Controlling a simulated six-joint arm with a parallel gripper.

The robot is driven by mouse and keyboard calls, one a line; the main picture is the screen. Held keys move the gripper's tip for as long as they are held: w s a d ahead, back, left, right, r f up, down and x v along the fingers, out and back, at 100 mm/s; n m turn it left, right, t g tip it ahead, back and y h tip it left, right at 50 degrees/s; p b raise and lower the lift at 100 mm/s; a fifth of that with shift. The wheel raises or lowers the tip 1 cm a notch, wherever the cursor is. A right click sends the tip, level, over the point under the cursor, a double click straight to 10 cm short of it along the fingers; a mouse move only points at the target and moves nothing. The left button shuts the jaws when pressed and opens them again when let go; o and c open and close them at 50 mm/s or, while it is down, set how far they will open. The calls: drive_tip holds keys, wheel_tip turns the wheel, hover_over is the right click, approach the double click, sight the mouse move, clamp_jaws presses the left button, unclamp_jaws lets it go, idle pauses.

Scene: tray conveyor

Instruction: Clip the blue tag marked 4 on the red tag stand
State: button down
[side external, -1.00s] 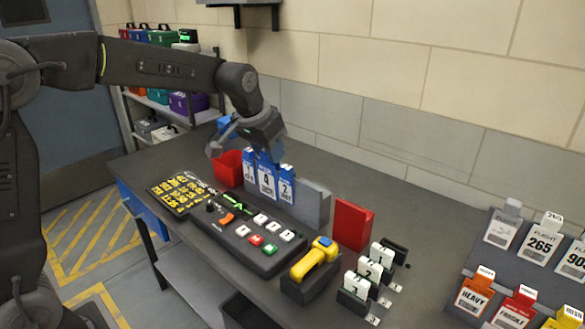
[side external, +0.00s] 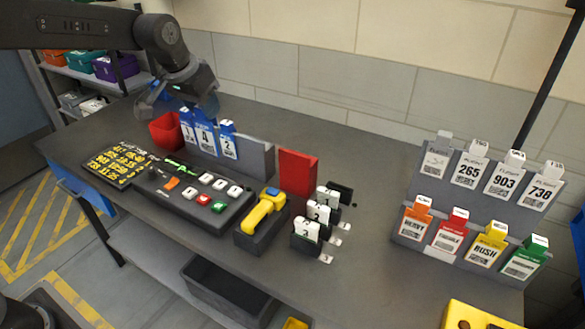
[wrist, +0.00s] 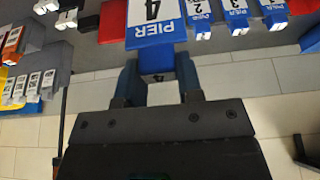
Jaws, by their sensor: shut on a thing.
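The blue tag marked 4 (side external: 205,138) hangs upright between two other blue tags in the side view. It also shows large and close in the wrist view (wrist: 155,28), reading PIER 4. My gripper (wrist: 157,74) is shut on its top end. In the side view my gripper (side external: 203,112) is just above the row of blue tags. Whether the tag still touches its holder is hidden. The red tag stand (side external: 297,172) is an upright red panel to the right of the tags, past a grey block. A red patch (wrist: 112,20) beside the tag in the wrist view seems to be it.
A red bin (side external: 164,131) stands left of the tags. A button console (side external: 180,200), a yellow handset (side external: 262,212) and white numbered tags (side external: 318,212) stand in front. A grey rack (side external: 480,215) of flight and coloured tags is at the right. The counter before it is partly clear.

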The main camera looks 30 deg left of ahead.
drive_tip(key=w+d, duration=0.6)
drive_tip(key=w, duration=0.4)
hover_over(294, 153)
wheel_tip(294, 153, down, 4)
drive_tip(key=shift+g, duration=0.3)
drive_tip(key=shift+f, duration=4.45)
drive_tip(key=c, duration=0.7)
unclamp_jaws()
